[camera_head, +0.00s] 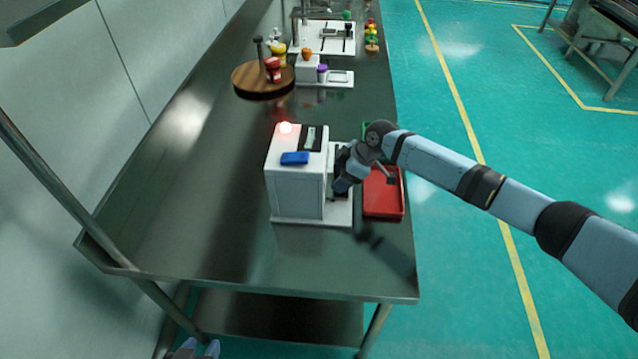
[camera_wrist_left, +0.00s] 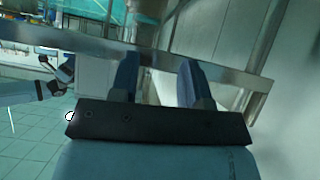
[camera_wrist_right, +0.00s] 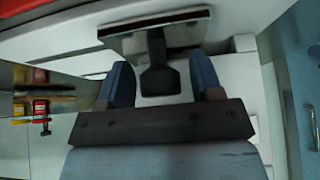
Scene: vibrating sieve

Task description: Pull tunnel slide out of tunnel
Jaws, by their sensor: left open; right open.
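The tunnel is a white box-shaped machine (camera_head: 296,185) on the steel table, with a red light and a blue block on top. In the right wrist view, the tunnel slide shows as a metal plate (camera_wrist_right: 120,42) with a dark handle (camera_wrist_right: 158,75). My right gripper (camera_head: 343,180) is at the machine's right side; in its wrist view the open fingers (camera_wrist_right: 162,80) stand either side of the handle, with gaps showing. My left gripper (camera_head: 198,346) is low at the bottom edge, away from the machine; its wrist view shows the fingers (camera_wrist_left: 160,75) open and empty.
A round wooden board (camera_head: 248,86) and a white station (camera_head: 338,79) stand farther back. The table (camera_head: 190,215) left of the machine is clear.

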